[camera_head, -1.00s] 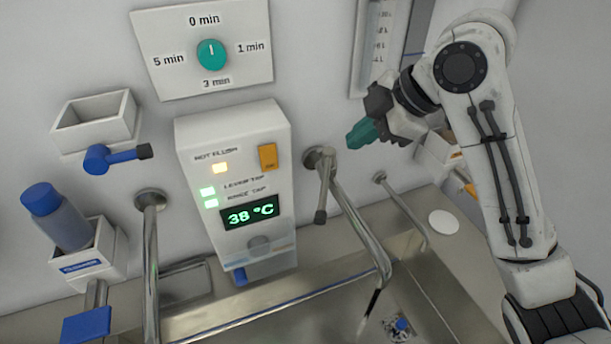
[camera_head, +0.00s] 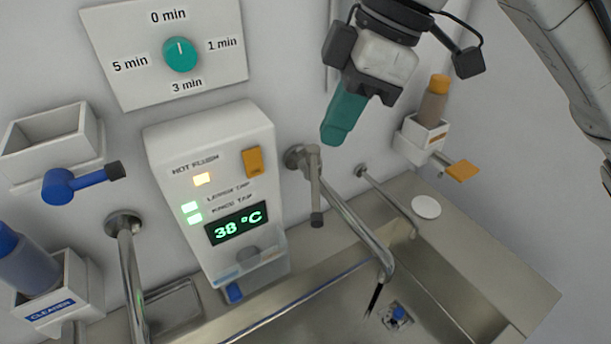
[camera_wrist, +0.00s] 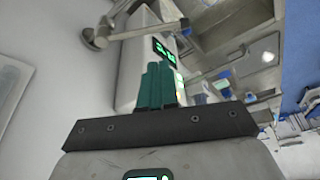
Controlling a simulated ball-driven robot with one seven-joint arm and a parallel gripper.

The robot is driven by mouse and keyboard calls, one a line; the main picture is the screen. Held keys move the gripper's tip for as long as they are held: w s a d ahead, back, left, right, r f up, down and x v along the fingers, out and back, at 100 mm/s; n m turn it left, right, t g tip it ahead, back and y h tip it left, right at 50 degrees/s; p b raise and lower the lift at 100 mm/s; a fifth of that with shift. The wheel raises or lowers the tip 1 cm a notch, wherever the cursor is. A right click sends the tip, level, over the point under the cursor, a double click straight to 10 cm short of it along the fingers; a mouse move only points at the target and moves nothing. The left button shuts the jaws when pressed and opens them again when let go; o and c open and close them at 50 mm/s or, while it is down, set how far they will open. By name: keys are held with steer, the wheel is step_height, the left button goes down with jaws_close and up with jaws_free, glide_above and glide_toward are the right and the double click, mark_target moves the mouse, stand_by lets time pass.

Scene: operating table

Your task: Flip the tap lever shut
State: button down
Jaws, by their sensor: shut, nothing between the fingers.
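The metal tap lever (camera_head: 315,185) hangs down from the wall mount of the middle tap, its dark tip lowest. The tap's spout (camera_head: 355,220) runs down over the sink and has a thin dark streak below its end, which I cannot identify. My gripper (camera_head: 335,136) has green fingers that are shut and empty, pointing down. In the picture they sit just above and right of the lever's top, apart from it. In the wrist view the fingers (camera_wrist: 157,85) are together, and the tap lever (camera_wrist: 104,32) shows to their upper left.
A white control box (camera_head: 215,185) reading 38 °C stands left of the tap. An orange-capped bottle (camera_head: 434,100) in a wall holder is at the right. The steel sink (camera_head: 310,320) lies below. A second tap pipe (camera_head: 127,260) is at the left.

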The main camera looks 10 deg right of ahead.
mark_target(315, 185)
steer(key=p+x, duration=0.1)
steer(key=x, duration=0.9)
stand_by(0.5)
